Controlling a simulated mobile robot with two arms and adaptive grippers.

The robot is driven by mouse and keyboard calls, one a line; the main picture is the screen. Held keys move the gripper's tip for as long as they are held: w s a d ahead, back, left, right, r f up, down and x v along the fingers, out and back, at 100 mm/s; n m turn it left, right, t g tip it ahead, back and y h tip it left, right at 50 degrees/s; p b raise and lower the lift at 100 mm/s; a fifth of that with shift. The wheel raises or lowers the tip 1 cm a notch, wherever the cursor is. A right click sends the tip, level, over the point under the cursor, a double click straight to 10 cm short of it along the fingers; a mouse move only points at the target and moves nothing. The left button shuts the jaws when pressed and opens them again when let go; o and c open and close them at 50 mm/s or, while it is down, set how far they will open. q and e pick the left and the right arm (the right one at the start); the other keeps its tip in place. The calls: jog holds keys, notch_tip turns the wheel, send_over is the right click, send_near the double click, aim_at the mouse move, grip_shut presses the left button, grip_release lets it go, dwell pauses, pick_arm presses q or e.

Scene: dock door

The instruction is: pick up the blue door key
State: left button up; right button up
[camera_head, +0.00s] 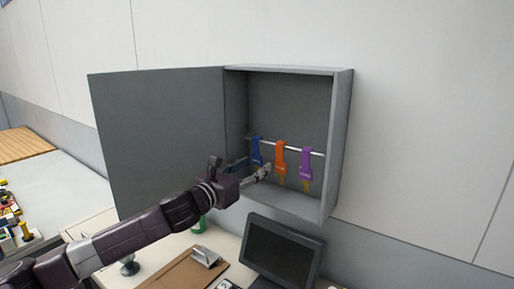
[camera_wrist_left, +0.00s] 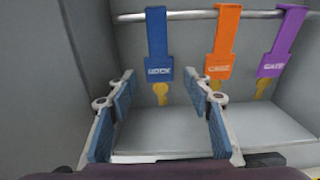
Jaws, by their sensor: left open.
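The blue door key (camera_head: 257,150) hangs by its blue tag from a rail inside the open grey wall cabinet, the leftmost of three keys. In the left wrist view the blue tag (camera_wrist_left: 157,50) carries white lettering that seems to read "DOCK", with a brass key (camera_wrist_left: 161,92) below it. My left gripper (camera_head: 256,170) is open and empty in front of the cabinet's lower left part. In the left wrist view its two fingers (camera_wrist_left: 163,95) stand on either side of the brass key in the picture, below the tag. Contact does not show. My right gripper is not in view.
An orange-tagged key (camera_head: 280,158) and a purple-tagged key (camera_head: 305,163) hang to the right on the same rail (camera_head: 265,143). The cabinet door (camera_head: 150,130) stands open to the left. Below are a monitor (camera_head: 283,250) and a clipboard (camera_head: 180,270) on the desk.

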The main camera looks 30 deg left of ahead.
pick_arm(q)
jog(key=shift+w+d+p, duration=0.15)
jog(key=shift+w+p, duration=0.3)
jog(key=shift+w, duration=0.9)
jog(key=c, duration=1)
jog(key=shift+s, duration=0.15)
